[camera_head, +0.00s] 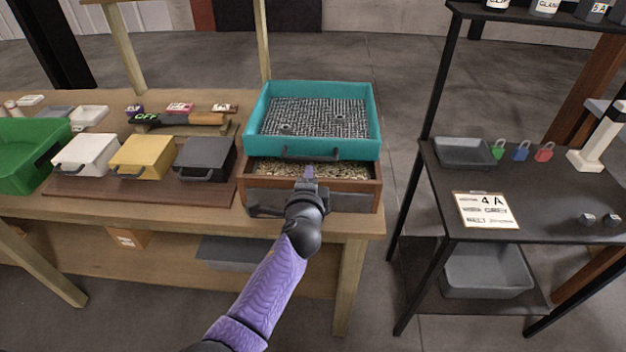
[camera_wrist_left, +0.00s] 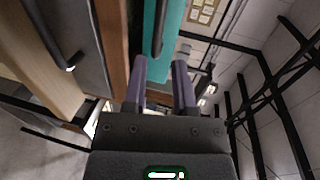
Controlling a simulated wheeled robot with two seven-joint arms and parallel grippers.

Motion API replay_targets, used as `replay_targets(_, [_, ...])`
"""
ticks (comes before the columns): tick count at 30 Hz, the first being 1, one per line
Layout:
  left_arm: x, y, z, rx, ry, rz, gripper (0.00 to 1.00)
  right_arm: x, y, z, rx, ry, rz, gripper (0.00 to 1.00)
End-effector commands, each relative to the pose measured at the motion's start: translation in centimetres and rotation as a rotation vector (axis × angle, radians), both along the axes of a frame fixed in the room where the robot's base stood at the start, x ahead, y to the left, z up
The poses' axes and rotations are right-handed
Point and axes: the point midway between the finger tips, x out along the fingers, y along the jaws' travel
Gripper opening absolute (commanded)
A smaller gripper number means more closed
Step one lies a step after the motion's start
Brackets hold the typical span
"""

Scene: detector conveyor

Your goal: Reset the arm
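My left gripper (camera_head: 309,174) is in front of the teal sieve tray (camera_head: 372,130), over the front part of the wooden drawer box (camera_head: 376,186) below it. In the left wrist view its two fingers (camera_wrist_left: 160,62) stand apart with nothing seen held between them. The teal tray (camera_wrist_left: 160,65) and its dark handle (camera_wrist_left: 157,30) lie beyond the fingertips. The head view shows the tray's handle (camera_head: 290,154) close to the fingertips; whether they touch I cannot tell. My right gripper is in neither view.
White (camera_head: 88,155), yellow (camera_head: 143,156) and dark grey (camera_head: 206,158) boxes stand left of the drawer box. A green bin (camera_head: 25,165) is at the far left. A black shelf (camera_head: 545,215) with a grey tray (camera_head: 465,151), padlocks and a card (camera_head: 486,210) stands right, across a floor gap.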

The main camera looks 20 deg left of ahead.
Motion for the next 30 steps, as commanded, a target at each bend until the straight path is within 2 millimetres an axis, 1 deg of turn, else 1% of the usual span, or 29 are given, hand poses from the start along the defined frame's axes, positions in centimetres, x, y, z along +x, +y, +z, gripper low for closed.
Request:
replay_targets(5, [0.0,0.0,0.0,0.0,0.0,0.0,0.34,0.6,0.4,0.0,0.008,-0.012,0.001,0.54])
replay_targets(14, [0.0,0.0,-0.1,0.0,0.001,0.0,0.34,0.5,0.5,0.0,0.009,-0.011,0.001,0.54])
replay_targets(16, [-0.4,-0.1,-1.3,-0.02,0.023,-0.002,0.34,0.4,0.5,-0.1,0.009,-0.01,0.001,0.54])
replay_targets(17, [-0.8,-0.2,-2.5,-0.041,0.046,-0.005,0.34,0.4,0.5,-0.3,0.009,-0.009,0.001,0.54])
replay_targets(19, [-2.7,-0.5,-7.3,-0.129,0.133,-0.005,0.34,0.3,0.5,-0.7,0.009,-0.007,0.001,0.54])
replay_targets(20, [-4.0,-0.6,-9.9,-0.181,0.185,-0.001,0.34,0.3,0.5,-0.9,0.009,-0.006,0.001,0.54])
replay_targets(21, [-6.1,-0.9,-13.7,-0.261,0.259,0.013,0.34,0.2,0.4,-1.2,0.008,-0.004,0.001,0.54])
replay_targets(23, [-10.0,-1.1,-19.1,-0.383,0.373,0.053,0.34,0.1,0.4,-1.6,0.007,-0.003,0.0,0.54])
replay_targets(24, [-12.9,-1.1,-22.4,-0.464,0.444,0.09,0.34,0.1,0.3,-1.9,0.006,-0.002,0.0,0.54])
replay_targets(26, [-17.7,-1.2,-26.8,-0.578,0.548,0.163,0.34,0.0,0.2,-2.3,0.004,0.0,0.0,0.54])
replay_targets(27, [-21.1,-1.2,-29.5,-0.651,0.615,0.223,0.34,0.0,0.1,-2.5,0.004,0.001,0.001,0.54])
replay_targets(29, [-26.6,-1.1,-32.9,-0.752,0.707,0.328,0.34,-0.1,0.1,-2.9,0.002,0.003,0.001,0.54])
replay_targets(30, [-30.3,-0.9,-34.7,-0.812,0.761,0.406,0.34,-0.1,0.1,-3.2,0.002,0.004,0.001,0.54])
